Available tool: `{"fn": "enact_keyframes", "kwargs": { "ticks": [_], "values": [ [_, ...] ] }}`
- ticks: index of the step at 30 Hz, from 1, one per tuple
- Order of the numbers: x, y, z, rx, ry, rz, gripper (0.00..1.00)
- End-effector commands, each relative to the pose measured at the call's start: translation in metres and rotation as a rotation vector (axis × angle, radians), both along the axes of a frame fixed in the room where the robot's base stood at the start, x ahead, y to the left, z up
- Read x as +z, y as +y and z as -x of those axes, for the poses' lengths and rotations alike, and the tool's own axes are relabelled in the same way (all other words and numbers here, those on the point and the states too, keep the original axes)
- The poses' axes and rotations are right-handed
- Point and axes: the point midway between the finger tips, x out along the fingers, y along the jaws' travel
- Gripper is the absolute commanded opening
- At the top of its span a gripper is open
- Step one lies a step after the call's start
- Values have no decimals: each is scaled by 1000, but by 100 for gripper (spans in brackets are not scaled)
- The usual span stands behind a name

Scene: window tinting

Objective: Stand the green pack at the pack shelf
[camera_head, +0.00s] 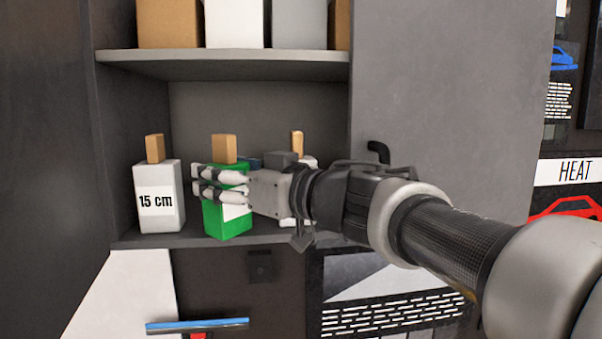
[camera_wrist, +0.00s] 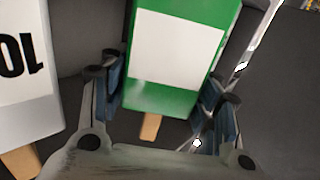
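The green pack (camera_head: 228,215) has a white label and a tan wooden block on top. It is upright at the front of the pack shelf (camera_head: 185,241), right of the white 15 cm pack (camera_head: 158,205). I cannot tell whether its base touches the shelf. My gripper (camera_head: 222,184) reaches in from the right, its fingers at the green pack's upper part. In the wrist view, the green pack (camera_wrist: 176,50) lies between both finger pads, which look closed against its sides. A white pack (camera_head: 312,163) is mostly hidden behind my gripper.
A white pack marked 10 (camera_wrist: 22,70) stands beside the green one in the wrist view. The upper shelf board (camera_head: 225,66) with several boxes is above. A grey side panel (camera_head: 440,100) bounds the right. A blue-edged squeegee (camera_head: 197,326) shows below.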

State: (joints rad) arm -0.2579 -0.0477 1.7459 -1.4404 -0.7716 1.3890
Motion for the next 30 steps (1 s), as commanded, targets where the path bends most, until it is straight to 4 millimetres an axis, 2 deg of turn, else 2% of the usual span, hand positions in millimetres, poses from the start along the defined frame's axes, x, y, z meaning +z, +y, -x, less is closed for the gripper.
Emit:
{"fn": "enact_keyframes", "kwargs": {
  "ticks": [13, 17, 24, 30],
  "values": [
    [6, -2, 1, -1, -3, 1, 62],
    [5, -20, 10, -5, -3, -1, 62],
    [4, -65, 38, -7, -3, -1, 62],
    [4, -93, 55, -5, -2, 0, 62]
  ]
}}
